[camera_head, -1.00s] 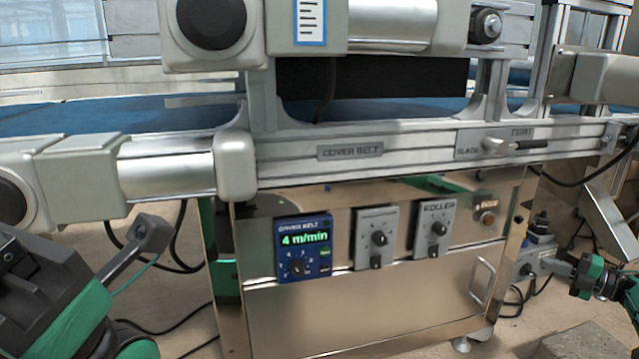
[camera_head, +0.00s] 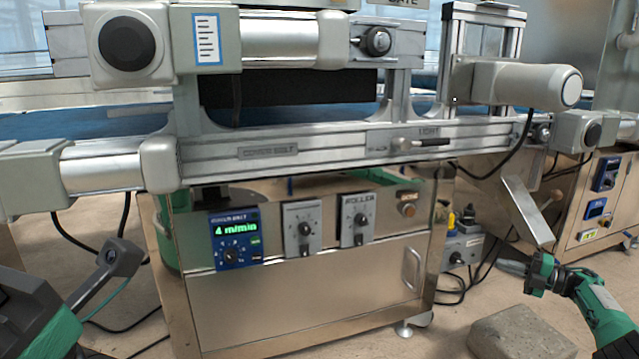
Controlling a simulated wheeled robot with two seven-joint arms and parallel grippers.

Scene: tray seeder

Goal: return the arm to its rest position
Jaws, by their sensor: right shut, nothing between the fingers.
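My right gripper (camera_head: 512,268) is at the lower right of the head view. Its fingers are shut and empty, pointing left toward the cover-belt machine's cabinet (camera_head: 310,305). It is in open air to the right of the cabinet, above a stone-like block on the floor. My right arm (camera_head: 598,310) is green and dark and comes in from the lower right edge. Dark and green parts of my left arm (camera_head: 45,325) show at the lower left edge; no left fingertips can be made out.
The cabinet front has a blue display (camera_head: 237,238) reading 4 m/min, two grey knob panels (camera_head: 303,228) and a handle. A grey box (camera_head: 462,245) stands right of the cabinet. A tilted metal chute (camera_head: 527,212) is above my right gripper. The block (camera_head: 520,332) lies below it.

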